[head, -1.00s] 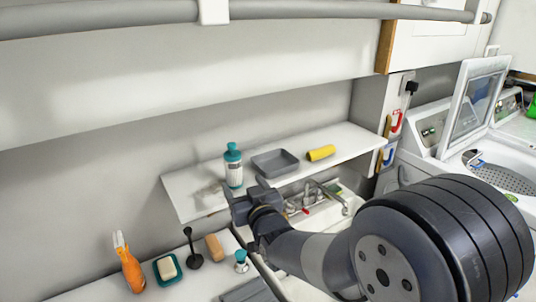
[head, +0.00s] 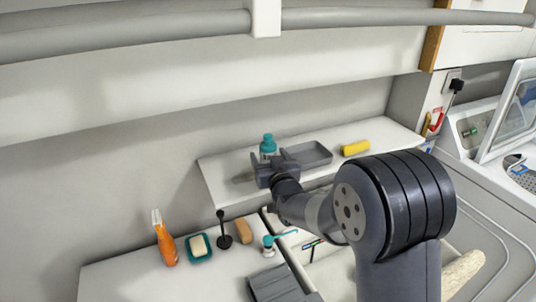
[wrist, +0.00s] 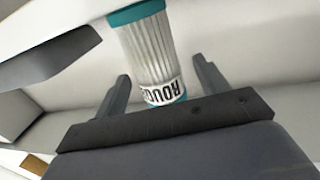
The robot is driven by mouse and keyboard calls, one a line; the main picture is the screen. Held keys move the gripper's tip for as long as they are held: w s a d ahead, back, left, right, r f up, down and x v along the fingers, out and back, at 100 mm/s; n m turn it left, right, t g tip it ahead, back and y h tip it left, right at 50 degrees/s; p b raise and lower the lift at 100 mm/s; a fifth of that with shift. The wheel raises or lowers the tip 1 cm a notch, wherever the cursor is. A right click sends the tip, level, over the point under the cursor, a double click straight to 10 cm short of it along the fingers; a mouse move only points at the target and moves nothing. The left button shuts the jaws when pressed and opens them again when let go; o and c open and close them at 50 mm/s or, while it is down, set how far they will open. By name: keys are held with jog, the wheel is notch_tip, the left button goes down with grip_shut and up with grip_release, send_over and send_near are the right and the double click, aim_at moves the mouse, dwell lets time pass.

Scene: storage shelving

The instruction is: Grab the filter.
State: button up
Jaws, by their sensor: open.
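The filter (head: 268,147) is a pale, ribbed cylinder with teal ends, standing on the white wall shelf. In the head view my gripper (head: 271,167) hides its lower part. In the wrist view the filter (wrist: 149,50) shows upside down with a dark-lettered label band near one end. My gripper (wrist: 161,70) is open, one finger to each side of the filter's line. A gap shows between each finger and the filter, and I see no contact.
A grey tray (head: 311,154) sits just right of the filter on the shelf (head: 215,179), with a yellow roll (head: 355,148) farther right. Below, the counter holds an orange-handled tool (head: 165,243), a soap dish (head: 189,256), a black plunger-like item (head: 223,238) and a brown block (head: 243,231).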

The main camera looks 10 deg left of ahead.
jog(key=shift+w+a, duration=0.35)
jog(key=shift+w, duration=0.3)
jog(key=c, duration=1.1)
jog(key=shift+c, duration=0.2)
jog(key=shift+r, duration=0.15)
